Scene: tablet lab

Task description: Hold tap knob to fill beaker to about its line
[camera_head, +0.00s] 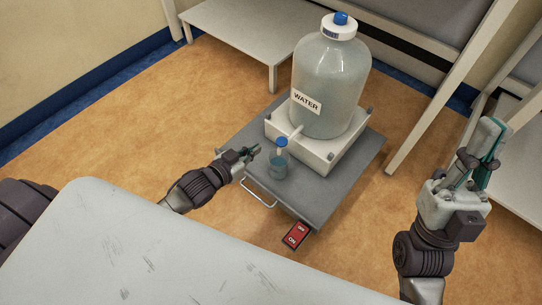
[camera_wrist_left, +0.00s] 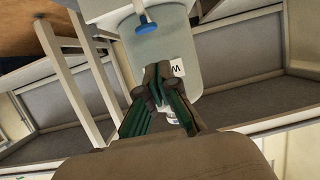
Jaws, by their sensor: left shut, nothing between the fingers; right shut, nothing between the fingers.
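A large clear jug (camera_head: 328,85) labelled WATER stands on a white base (camera_head: 330,150). Its white tap has a blue knob (camera_head: 281,142) on top, which also shows in the left wrist view (camera_wrist_left: 146,28). A small clear beaker (camera_head: 278,170) stands below the tap with bluish liquid in it; its line and exact level are too small to read. My left gripper (camera_head: 253,151) is shut and empty, just left of the tap knob and beaker, apart from the knob. My right gripper (camera_head: 494,138) is shut and empty, raised at the far right.
The base and beaker stand on a grey platform (camera_head: 345,180) with a metal handle (camera_head: 258,192) at its front left. A red switch marked ON and OFF (camera_head: 296,235) is at its front. White benches (camera_head: 245,30) stand behind; orange floor lies around the platform.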

